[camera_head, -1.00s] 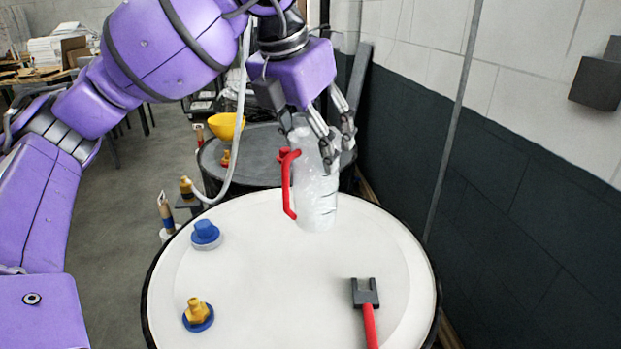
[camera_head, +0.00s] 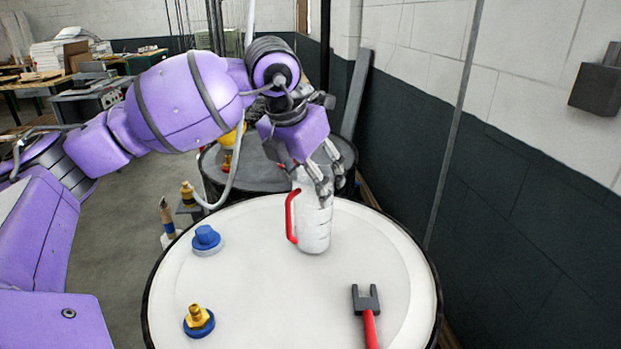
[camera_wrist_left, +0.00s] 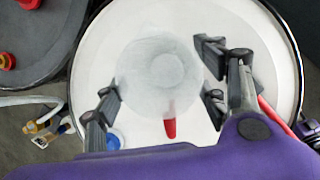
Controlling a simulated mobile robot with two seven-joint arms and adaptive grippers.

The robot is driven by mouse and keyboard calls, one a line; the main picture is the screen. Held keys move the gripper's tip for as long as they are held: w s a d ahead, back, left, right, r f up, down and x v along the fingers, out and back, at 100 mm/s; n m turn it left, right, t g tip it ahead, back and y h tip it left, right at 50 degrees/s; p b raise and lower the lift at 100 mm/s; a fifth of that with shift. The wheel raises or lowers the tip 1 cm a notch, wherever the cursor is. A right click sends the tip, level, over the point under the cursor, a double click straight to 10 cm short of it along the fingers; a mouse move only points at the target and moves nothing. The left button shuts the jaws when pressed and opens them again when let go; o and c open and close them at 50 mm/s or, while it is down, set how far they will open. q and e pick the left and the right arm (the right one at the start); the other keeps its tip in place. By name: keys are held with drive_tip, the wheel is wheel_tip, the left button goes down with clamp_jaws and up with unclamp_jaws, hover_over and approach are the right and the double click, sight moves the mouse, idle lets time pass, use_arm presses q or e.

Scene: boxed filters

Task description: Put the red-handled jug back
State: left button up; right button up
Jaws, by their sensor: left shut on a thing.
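The red-handled jug (camera_head: 314,222) is a translucent white bottle shape with a red handle on its left side. It stands upright over the rear part of the white drum top (camera_head: 270,300); its base looks to be on or very near the surface. My left gripper (camera_head: 322,190) is shut on the jug's upper part, coming from above and behind. In the left wrist view the jug (camera_wrist_left: 158,75) is seen from above between the fingers (camera_wrist_left: 160,85), its red handle (camera_wrist_left: 170,128) pointing down in the picture. My right gripper is not in view.
A blue cap (camera_head: 206,238) and a brass fitting on a blue base (camera_head: 198,320) stand on the left of the drum top. A dark forked tool with a red handle (camera_head: 366,302) lies at front right. A second drum stands behind, and a wall rises to the right.

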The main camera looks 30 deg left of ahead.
use_arm(q)
drive_tip(key=shift+f, duration=0.1)
drive_tip(key=o, duration=1.2)
drive_tip(key=shift+f, duration=0.15)
drive_tip(key=o, duration=0.5)
drive_tip(key=shift+r, duration=0.2)
drive_tip(key=v, duration=1.2)
drive_tip(key=shift+w+r, duration=0.1)
